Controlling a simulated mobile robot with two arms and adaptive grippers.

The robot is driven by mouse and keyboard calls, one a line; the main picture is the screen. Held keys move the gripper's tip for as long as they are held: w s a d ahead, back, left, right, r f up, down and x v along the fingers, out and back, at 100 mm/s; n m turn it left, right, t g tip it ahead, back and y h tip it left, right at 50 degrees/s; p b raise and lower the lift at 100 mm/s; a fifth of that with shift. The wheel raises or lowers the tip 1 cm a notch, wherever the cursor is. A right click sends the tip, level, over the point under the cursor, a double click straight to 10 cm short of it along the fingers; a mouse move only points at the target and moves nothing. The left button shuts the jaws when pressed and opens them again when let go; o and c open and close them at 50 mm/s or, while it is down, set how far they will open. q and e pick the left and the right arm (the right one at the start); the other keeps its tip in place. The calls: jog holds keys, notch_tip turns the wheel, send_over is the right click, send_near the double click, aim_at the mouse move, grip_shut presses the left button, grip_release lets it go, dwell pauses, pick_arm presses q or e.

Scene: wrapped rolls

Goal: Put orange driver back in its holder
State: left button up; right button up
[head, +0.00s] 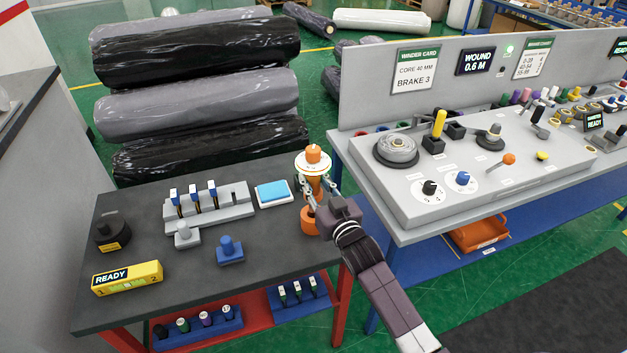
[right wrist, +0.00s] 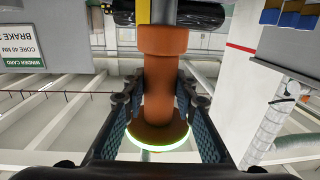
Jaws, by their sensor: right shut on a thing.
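The orange driver (head: 310,222) stands roughly upright at the right edge of the dark table in the head view, with a pale ring near its top. My right gripper (head: 316,190) is shut on its body. In the right wrist view, the orange driver (right wrist: 158,85) lies between both finger pads, with a green-lit rim around its wide end. A round black stand (head: 112,232) with a yellow label sits at the table's left; I cannot tell whether it is the driver's holder. My left gripper is not in view.
A grey rack (head: 235,212) with several blue-topped tools, a blue-and-white pad (head: 272,194), a blue block (head: 230,252) and a yellow READY box (head: 127,278) stand on the table. The grey console (head: 400,205) is close on the right. The table's front right is clear.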

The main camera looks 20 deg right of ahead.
aim_at(317, 200)
jog(key=shift+f+b, duration=0.95)
jog(key=shift+f, duration=0.15)
dwell(0.3)
jog(key=shift+f, duration=0.35)
jog(key=shift+f+b, duration=0.7)
jog(key=shift+b, duration=0.1)
jog(key=shift+f, duration=0.35)
jog(key=shift+f+b, duration=0.5)
jog(key=shift+b, duration=0.1)
